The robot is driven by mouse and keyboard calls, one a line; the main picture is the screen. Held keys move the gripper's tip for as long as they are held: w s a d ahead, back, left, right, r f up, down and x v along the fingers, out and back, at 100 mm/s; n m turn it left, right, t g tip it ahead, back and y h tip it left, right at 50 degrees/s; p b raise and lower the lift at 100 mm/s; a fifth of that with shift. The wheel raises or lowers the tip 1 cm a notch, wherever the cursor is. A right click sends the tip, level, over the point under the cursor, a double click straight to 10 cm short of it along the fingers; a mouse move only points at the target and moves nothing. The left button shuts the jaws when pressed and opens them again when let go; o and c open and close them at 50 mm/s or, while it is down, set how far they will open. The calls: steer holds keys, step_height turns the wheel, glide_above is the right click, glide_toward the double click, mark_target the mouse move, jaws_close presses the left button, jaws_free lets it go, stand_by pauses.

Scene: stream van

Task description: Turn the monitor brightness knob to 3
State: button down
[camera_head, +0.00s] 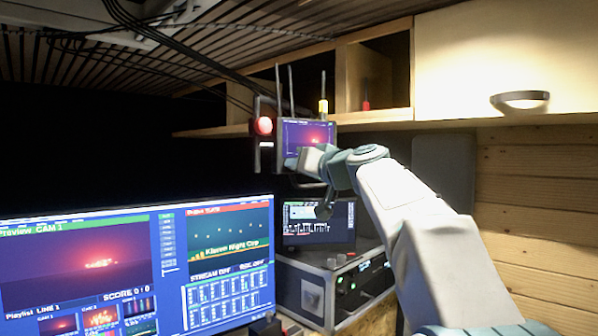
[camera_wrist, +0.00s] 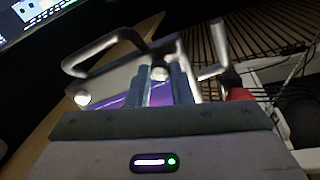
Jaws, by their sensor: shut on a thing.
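The small monitor (camera_head: 308,132) with a purple-red picture hangs under the shelf in the head view. Its purple screen (camera_wrist: 112,102) also shows in the wrist view, tilted, with a metal frame around it. My gripper (camera_head: 293,164) reaches the monitor's lower front and covers part of it. In the wrist view my gripper (camera_wrist: 162,78) is shut on a small pale round knob (camera_wrist: 160,73). A second pale knob (camera_wrist: 82,98) sits to the left on the same monitor, apart from my fingers. No scale or pointer on the held knob can be read.
A red lamp (camera_head: 264,125) is left of the small monitor, with antennas above. A wooden shelf (camera_head: 375,126) runs behind. A large screen (camera_head: 135,265) fills the lower left. A smaller screen (camera_head: 318,215) stands on a rack case (camera_head: 310,285) below my arm.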

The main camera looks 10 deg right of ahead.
steer(key=m, duration=1.2)
steer(key=shift+f+p, duration=0.1)
steer(key=shift+p, duration=0.2)
stand_by(0.4)
steer(key=c, duration=1.3)
jaws_free()
steer(key=shift+s+d, duration=0.1)
steer(key=b+v, duration=0.3)
steer(key=v, duration=1)
steer(key=shift+s, duration=0.3)
